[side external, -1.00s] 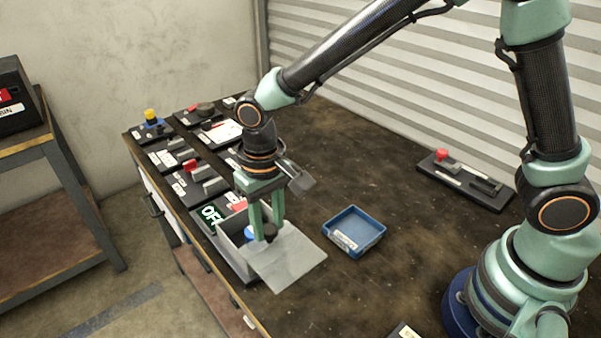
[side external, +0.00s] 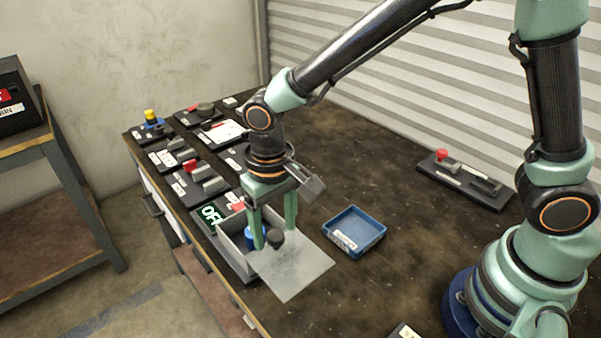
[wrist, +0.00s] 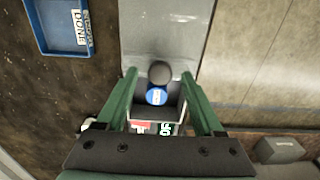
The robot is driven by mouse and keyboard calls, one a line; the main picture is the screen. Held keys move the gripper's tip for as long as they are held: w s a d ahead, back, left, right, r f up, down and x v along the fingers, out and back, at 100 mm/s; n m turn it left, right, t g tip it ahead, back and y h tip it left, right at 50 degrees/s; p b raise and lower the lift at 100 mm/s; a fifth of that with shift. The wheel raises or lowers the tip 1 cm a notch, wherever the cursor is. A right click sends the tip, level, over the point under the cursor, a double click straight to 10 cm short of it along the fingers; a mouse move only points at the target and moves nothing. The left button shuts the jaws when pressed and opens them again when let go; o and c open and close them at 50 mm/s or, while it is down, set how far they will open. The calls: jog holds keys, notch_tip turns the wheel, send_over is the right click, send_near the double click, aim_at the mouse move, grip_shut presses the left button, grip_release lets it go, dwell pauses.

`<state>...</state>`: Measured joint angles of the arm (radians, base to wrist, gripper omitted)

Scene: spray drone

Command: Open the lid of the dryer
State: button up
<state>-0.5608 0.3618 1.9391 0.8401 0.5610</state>
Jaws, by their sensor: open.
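The dryer (side external: 238,262) is a grey open-topped box at the table's near left edge. Its pale grey lid (side external: 293,268) is swung open and extends outward to the right of the box; the lid also shows in the wrist view (wrist: 165,25). A dark round knob (side external: 276,240) shows at the lid's box end. A blue round piece with a white label (wrist: 157,97) is inside the box. My gripper (side external: 275,236) is open, its two fingers spread on either side of the knob and apart from it in the wrist view (wrist: 159,74).
A blue tray (side external: 355,249) labelled DONE lies right of the lid. A dark panel with OFF text (side external: 211,214) adjoins the box. Several black control panels (side external: 195,180) line the table's left side. Another panel with a red knob (side external: 465,180) lies far right. The table's middle is clear.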

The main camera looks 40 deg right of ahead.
notch_tip(320, 180, up, 12)
dwell(0.4)
jog(key=shift+f, duration=0.1)
jog(key=s+d+r+t, duration=0.1)
jog(key=s+d+t, duration=0.1)
jog(key=d, duration=0.8)
jog(key=s+d+r+t, duration=0.2)
jog(key=s+d+t, duration=0.1)
jog(key=d, duration=0.8)
jog(key=shift+t, duration=0.3)
